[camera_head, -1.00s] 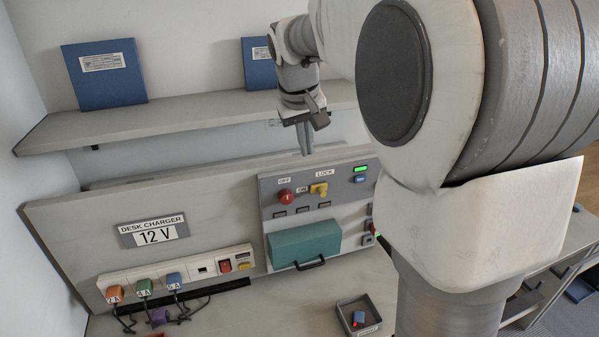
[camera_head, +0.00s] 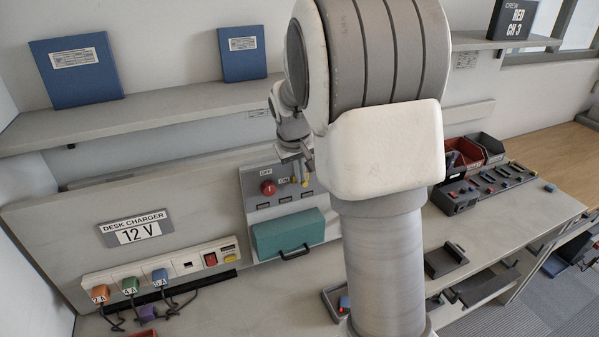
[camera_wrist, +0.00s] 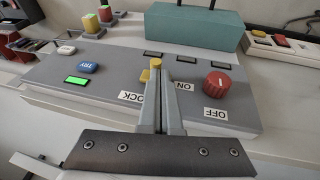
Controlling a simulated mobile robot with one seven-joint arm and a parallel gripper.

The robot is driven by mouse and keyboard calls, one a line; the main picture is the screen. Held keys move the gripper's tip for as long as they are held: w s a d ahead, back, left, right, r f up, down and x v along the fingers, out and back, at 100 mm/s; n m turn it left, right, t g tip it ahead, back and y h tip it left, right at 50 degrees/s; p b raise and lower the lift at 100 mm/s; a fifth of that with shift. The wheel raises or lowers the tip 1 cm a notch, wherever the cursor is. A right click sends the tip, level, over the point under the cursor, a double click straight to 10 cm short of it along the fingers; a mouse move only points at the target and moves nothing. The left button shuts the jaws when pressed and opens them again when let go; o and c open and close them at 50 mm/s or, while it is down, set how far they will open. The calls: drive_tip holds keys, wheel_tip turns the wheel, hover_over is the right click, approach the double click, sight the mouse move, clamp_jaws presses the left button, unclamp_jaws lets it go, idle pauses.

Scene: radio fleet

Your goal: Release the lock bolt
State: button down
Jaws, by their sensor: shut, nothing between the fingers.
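The yellow lock bolt (camera_wrist: 155,64) is on the grey control panel (camera_wrist: 215,119), by the partly covered LOCK label (camera_wrist: 131,96). In the head view the bolt (camera_head: 305,182) shows just below my gripper (camera_head: 304,166). In the wrist view my gripper (camera_wrist: 165,84) has its two fingers together, with nothing seen between them. The fingertips are right at the bolt and hide part of it. I cannot tell whether they touch it. A red knob (camera_wrist: 217,84) sits beside the bolt, near the ON and OFF labels.
A blue TRY button (camera_wrist: 87,67) and a lit green indicator (camera_wrist: 77,80) are on the panel. A teal box (camera_head: 288,232) with a handle is below it. A shelf (camera_head: 150,112) overhangs the bench. A power strip (camera_head: 160,264) with plugs lies left, a small tray (camera_head: 329,299) in front.

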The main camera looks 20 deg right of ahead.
drive_tip(key=d, duration=0.3)
drive_tip(key=shift+d, duration=0.3)
idle(0.3)
wheel_tip(320, 180, up, 5)
drive_tip(key=p, duration=0.2)
hover_over(303, 185)
drive_tip(key=v, duration=0.8)
drive_tip(key=shift+r+b, duration=0.15)
drive_tip(key=shift+b, duration=0.25)
drive_tip(key=shift+s, duration=0.2)
